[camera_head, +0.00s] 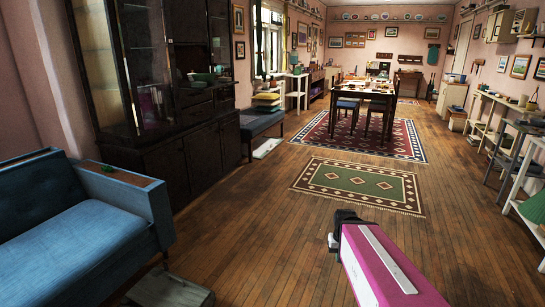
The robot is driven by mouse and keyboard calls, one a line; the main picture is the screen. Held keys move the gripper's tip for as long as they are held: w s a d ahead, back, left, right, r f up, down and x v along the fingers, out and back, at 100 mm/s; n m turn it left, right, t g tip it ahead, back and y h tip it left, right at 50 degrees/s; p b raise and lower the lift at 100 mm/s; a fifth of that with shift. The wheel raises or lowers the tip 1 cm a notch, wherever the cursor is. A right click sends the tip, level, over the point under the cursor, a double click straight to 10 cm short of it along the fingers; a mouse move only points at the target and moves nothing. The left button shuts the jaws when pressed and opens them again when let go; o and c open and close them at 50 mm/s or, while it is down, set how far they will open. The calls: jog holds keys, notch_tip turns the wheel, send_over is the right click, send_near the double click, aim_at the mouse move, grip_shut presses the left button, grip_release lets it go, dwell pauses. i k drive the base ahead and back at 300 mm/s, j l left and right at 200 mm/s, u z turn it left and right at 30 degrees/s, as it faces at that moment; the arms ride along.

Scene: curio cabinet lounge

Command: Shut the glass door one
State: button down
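A tall dark wood cabinet (186,165) stands against the left wall, with glass panels in its upper part. A dark-framed glass panel (148,62) at its near end seems to stand at an angle to the front, but I cannot tell for sure whether it is a door standing ajar. Another glass panel (219,42) is at the far end of the front. My gripper (343,216) is dark, at the end of my magenta arm, over the wooden floor, well right of the cabinet and apart from it. Its fingers are too unclear to tell open from shut.
A blue sofa (75,238) stands in front of the cabinet's near end. A bench with cushions (264,122) stands just past the cabinet. A green rug (360,184) lies on clear floor ahead, with a dining table (369,92) beyond. Shelves (505,110) line the right wall.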

aim_at(121, 9)
jog(key=i+u, duration=0.1)
jog(key=i, duration=0.4)
jog(key=i+l+u, duration=0.1)
jog(key=i, duration=0.4)
jog(key=i+l+u, duration=0.1)
jog(key=i, duration=0.45)
